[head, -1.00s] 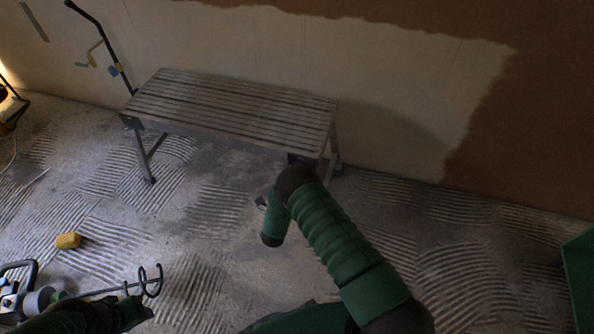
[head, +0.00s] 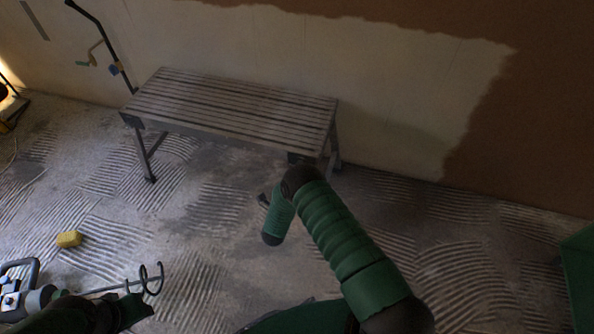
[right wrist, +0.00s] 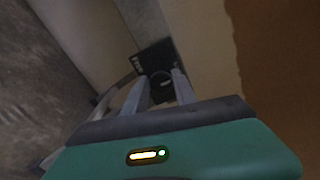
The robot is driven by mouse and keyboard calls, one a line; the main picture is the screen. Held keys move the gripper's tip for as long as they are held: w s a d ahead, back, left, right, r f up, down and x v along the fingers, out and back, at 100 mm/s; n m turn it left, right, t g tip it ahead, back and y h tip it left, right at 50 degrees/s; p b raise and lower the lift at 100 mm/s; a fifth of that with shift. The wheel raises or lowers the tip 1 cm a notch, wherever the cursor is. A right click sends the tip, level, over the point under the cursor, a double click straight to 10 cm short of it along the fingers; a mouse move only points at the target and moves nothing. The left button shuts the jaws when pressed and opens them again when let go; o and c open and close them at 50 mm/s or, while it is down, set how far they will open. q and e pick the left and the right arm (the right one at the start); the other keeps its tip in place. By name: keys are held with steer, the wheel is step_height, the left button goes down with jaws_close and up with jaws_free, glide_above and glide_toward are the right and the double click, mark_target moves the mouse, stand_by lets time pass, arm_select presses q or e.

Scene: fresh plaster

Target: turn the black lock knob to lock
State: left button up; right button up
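In the right wrist view, a black lock knob (right wrist: 161,84) sits at the foot of a black plate (right wrist: 153,57). My right gripper (right wrist: 161,76) points at it, with its two grey fingers apart on either side of the knob. Whether either finger touches it is too dark to tell. In the head view my green right arm reaches toward the right end of a slatted bench (head: 230,105); my right gripper and the knob cannot be made out there.
A mixer with a spiral paddle (head: 152,279) lies at the lower left. A yellow sponge (head: 69,239) lies on the ridged floor. A black bar (head: 102,45) leans on the part-plastered wall (head: 420,80). A green container (head: 580,275) stands at the right edge.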

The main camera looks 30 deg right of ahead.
steer(key=o, duration=0.4)
steer(key=shift+s+f, duration=0.1)
steer(key=shift+f, duration=0.1)
steer(key=shift+r, duration=0.1)
steer(key=p+v, duration=0.5)
steer(key=v, duration=1.1)
steer(key=shift+s+a, duration=0.25)
steer(key=shift+a, duration=0.1)
